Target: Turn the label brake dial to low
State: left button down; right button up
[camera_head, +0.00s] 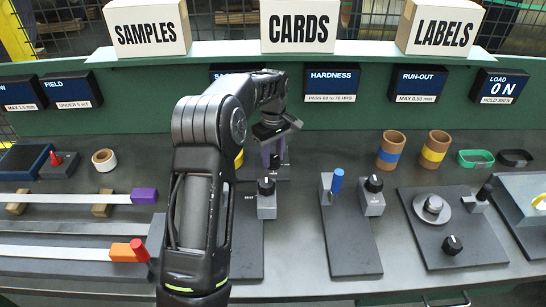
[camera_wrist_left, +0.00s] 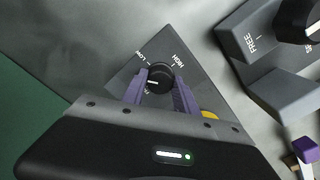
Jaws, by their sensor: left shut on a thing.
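The label brake dial (camera_wrist_left: 160,73) is a round black knob on a grey panel (camera_wrist_left: 127,72) with LOW and HIGH printed around it; a third mark is partly hidden. Its white pointer line faces left in the wrist view, toward that hidden mark, below LOW. My left gripper (camera_wrist_left: 160,88) has its purple fingers shut on the dial, one on each side. In the head view my left gripper (camera_head: 273,152) points down at the back middle of the bench and hides the dial. My right gripper is not in view.
A grey block (camera_wrist_left: 270,50) marked FREE with a black knob stands close by; a yellow thing (camera_wrist_left: 210,115) is partly hidden by my gripper. A blue-handled fixture (camera_head: 337,182), another knob block (camera_head: 373,195) and cardboard tubes (camera_head: 435,148) stand to the right.

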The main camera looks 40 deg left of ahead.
aim_at(273, 158)
pick_arm(q)
jog(key=m, duration=0.7)
dwell(0.4)
jog(key=c, duration=0.9)
grip_release()
jog(key=shift+c, duration=0.2)
jog(key=shift+r+b, duration=0.15)
jog(key=shift+b, duration=0.15)
notch_tip(273, 158, up, 8)
jog(key=shift+f+b, duration=0.25)
jog(key=shift+b, duration=0.25)
